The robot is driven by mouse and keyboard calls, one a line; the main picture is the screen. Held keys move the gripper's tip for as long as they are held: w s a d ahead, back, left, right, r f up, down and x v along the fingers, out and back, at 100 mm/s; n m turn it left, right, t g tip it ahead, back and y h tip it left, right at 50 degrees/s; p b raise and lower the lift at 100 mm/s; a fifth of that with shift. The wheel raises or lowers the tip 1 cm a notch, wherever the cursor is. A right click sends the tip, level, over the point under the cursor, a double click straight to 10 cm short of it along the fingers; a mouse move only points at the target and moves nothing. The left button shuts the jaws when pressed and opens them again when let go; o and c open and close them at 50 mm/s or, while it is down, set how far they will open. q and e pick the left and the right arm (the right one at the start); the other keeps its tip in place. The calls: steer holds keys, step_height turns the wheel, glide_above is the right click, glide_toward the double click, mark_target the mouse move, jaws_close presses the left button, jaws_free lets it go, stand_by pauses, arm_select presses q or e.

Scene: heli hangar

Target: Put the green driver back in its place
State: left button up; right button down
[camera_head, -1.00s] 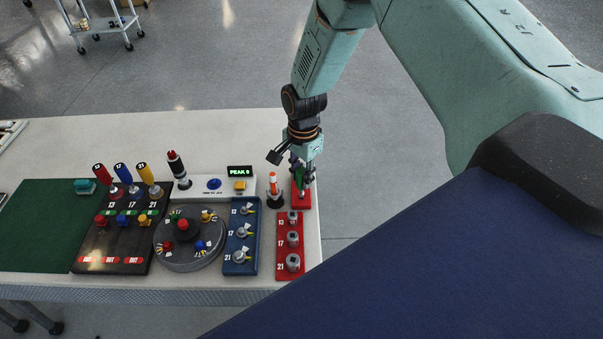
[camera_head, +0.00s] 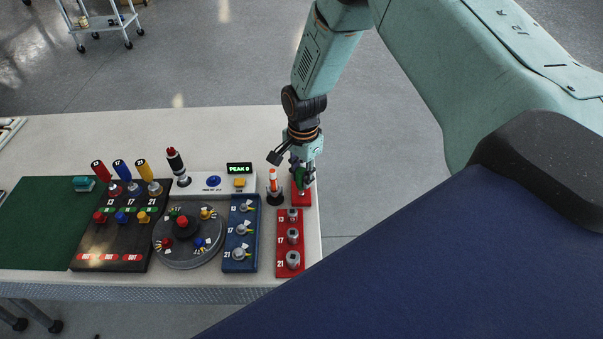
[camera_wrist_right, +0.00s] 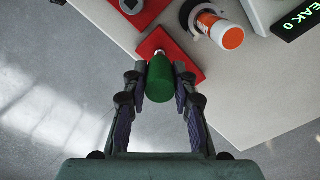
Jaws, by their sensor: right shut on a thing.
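The green driver (camera_wrist_right: 160,82) is between the fingers of my right gripper (camera_wrist_right: 159,88) in the right wrist view. The fingers are shut on its green handle. Its metal shank end points down at a small red block (camera_wrist_right: 186,62). In the head view the driver (camera_head: 300,178) shows as a green patch below my right gripper (camera_head: 302,172), directly over the red block (camera_head: 301,198) at the table's right end. Whether the tip sits in the block or just above it I cannot tell. My left gripper is not in view.
An orange and white tool (camera_head: 273,181) in a dark stand is just left of the red block. A red socket board (camera_head: 290,270) lies in front, with a blue board (camera_head: 240,264) beside it. The table's right edge (camera_head: 318,225) is close.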

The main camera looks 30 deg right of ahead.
steer(key=shift+f, duration=0.2)
steer(key=c, duration=1)
jaws_free()
steer(key=shift+r, duration=0.1)
steer(key=shift+r+p, duration=3.7)
steer(key=shift+r, duration=0.1)
steer(key=shift+f, duration=0.2)
